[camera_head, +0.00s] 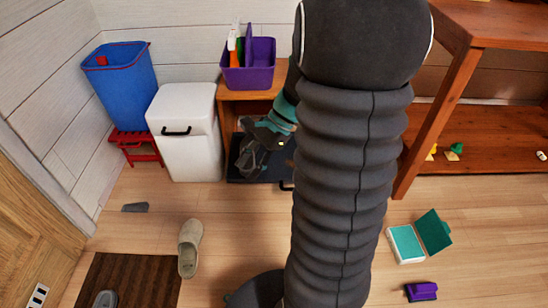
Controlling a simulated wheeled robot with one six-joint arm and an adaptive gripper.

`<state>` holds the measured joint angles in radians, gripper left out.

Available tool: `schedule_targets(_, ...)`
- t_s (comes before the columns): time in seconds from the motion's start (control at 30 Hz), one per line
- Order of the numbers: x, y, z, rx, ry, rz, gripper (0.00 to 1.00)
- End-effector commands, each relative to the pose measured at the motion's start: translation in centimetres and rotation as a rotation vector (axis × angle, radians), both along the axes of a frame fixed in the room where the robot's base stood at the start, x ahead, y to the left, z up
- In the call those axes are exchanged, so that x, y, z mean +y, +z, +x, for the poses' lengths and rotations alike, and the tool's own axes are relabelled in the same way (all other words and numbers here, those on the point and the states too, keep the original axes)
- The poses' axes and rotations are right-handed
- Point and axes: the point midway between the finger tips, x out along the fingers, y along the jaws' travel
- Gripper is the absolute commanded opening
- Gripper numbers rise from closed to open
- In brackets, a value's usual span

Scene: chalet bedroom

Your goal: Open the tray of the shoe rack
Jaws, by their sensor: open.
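The shoe rack is a small wooden unit (225,108) against the back wall, right of the white bin. My arm hides its right side. A dark tray (240,180) sits low in it, with a dark handle (287,185) at its front, partly behind my arm. I cannot tell how far out the tray stands. My gripper (247,164), grey with a teal band behind it, is open in front of the rack, over the tray in the picture. It appears left of the handle. Contact with the tray cannot be made out.
A purple caddy (248,76) with bottles stands on the rack. A white bin (187,140) and a blue bin (120,82) on a red stool (135,147) are left.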

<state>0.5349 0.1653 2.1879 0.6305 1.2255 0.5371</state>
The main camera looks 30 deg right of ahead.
Motion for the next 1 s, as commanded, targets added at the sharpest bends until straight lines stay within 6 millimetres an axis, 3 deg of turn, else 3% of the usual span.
schedule_targets(0.03,-1.1,-1.5,0.6,0.049,-0.072,0.056,0.41)
schedule_targets(0.23,-5.0,-5.9,2.9,0.219,-0.355,0.283,0.41)
schedule_targets(0.5,-11.5,-13.0,4.7,0.429,-0.719,0.617,0.41)
schedule_targets(0.77,-18.2,-21.1,4.2,0.602,-1.036,0.973,0.41)
schedule_targets(1.0,-23.8,-29.6,1.4,0.727,-1.287,1.338,0.41)
